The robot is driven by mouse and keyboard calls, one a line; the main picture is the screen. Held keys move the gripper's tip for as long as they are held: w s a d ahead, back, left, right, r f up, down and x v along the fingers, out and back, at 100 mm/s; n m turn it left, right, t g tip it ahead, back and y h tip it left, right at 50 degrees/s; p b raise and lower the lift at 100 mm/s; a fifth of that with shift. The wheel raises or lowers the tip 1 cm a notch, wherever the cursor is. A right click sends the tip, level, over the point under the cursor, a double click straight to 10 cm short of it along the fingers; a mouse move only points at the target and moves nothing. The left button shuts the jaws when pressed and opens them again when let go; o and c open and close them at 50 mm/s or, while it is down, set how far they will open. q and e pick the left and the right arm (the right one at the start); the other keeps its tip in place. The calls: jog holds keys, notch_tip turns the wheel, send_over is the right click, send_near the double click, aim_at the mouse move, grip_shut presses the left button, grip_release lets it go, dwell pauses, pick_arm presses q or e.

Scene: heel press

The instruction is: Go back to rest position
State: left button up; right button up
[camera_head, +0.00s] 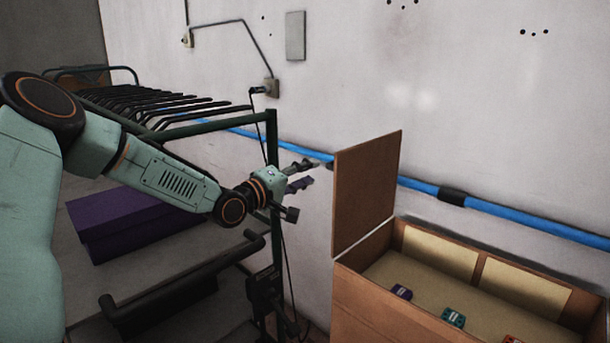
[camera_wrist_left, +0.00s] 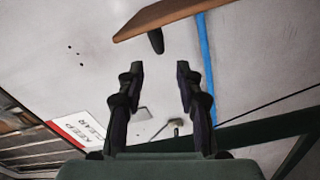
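My left gripper (camera_head: 306,176) is raised in front of the white wall, just left of the brown upright panel of the wooden box. In the left wrist view its two dark fingers (camera_wrist_left: 159,72) stand apart with nothing between them. Beyond them that view shows the wall and the edge of a brown panel (camera_wrist_left: 170,14) with a dark knob. My left arm reaches in from the left over the dark green rack. My right gripper is not in view.
A dark rack (camera_head: 271,150) and a purple block (camera_head: 135,220) stand at the left. A blue pipe (camera_head: 520,218) runs along the wall.

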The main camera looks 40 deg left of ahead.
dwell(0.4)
pick_arm(q)
jog(key=s+d+f+m+g+b, duration=0.1)
jog(key=s+d+f+m+g, duration=0.3)
jog(key=f, duration=0.5)
jog(key=s+d+f+m+g+b, duration=0.1)
jog(key=s+d+f+g+b, duration=0.1)
jog(key=s+d+f, duration=0.55)
jog(key=s+d+f+m+g+b, duration=0.1)
jog(key=s+d+f+m+g, duration=0.25)
jog(key=f, duration=0.75)
jog(key=s+d+f+m+g+y+b, duration=0.1)
jog(key=s+d+f+g, duration=0.1)
jog(key=s+f, duration=0.4)
jog(key=s+d+f+m+g+b, duration=0.1)
jog(key=s+f, duration=0.5)
jog(key=s, duration=0.7)
jog(key=s+d+f+m+g+y+b, duration=0.1)
jog(key=s+f+g, duration=0.4)
jog(key=s, duration=0.5)
notch_tip(320, 180, down, 2)
jog(key=shift+d+f+m+y+b, duration=0.1)
jog(key=shift+d+m+y+b, duration=0.3)
jog(key=shift+d+b, duration=0.6)
jog(key=shift+w, duration=0.1)
jog(key=shift+w+d, duration=0.1)
